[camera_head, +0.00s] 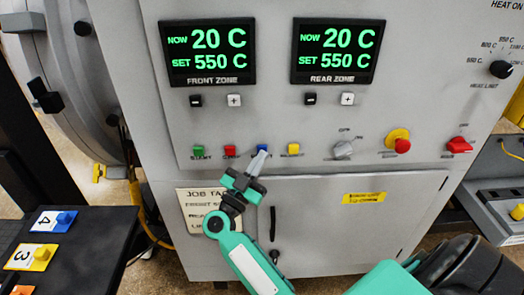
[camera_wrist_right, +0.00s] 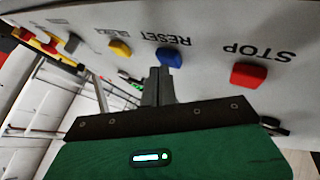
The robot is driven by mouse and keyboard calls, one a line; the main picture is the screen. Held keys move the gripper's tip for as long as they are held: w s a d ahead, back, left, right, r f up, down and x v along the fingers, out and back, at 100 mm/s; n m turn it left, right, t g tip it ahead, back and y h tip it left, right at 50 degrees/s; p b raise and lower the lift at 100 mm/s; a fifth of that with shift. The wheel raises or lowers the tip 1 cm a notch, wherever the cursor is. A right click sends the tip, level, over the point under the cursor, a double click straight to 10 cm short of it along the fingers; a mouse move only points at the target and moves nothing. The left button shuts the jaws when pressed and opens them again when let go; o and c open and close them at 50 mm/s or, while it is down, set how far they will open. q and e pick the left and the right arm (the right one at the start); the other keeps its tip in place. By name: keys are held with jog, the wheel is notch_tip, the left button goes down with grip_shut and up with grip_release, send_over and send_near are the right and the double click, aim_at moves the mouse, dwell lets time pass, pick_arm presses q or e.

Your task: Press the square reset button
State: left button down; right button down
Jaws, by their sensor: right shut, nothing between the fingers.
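The blue square reset button (camera_head: 262,148) sits in the row of buttons on the grey furnace panel, and it also shows in the right wrist view (camera_wrist_right: 169,57) beside the word RESET. My right gripper (camera_head: 259,157) is shut and empty. Its fingertips are at the blue button and cover part of it in the head view. In the right wrist view the fingertips (camera_wrist_right: 159,72) end right by the button; I cannot tell whether they touch it. My left gripper is not in view.
A red stop button (camera_head: 230,149) and a yellow button (camera_head: 293,149) flank the blue one closely. A green button (camera_head: 198,149) is further left. A grey knob (camera_head: 343,149) and a red-and-yellow emergency stop (camera_head: 399,141) are to the right. A black table (camera_head: 85,262) stands at lower left.

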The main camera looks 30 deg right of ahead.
jog(key=shift+w+d, duration=0.1)
jog(key=shift+w, duration=0.1)
jog(key=shift+s, duration=0.1)
dwell(0.4)
jog(key=shift+s+a+p, duration=0.45)
jog(key=shift+s+p, duration=0.15)
jog(key=shift+s, duration=0.1)
jog(key=s+a, duration=0.1)
jog(key=s+p, duration=0.1)
jog(key=s+a+p, duration=0.1)
jog(key=s, duration=0.1)
jog(key=shift+s+a, duration=0.1)
jog(key=shift+a, duration=0.2)
dwell(0.7)
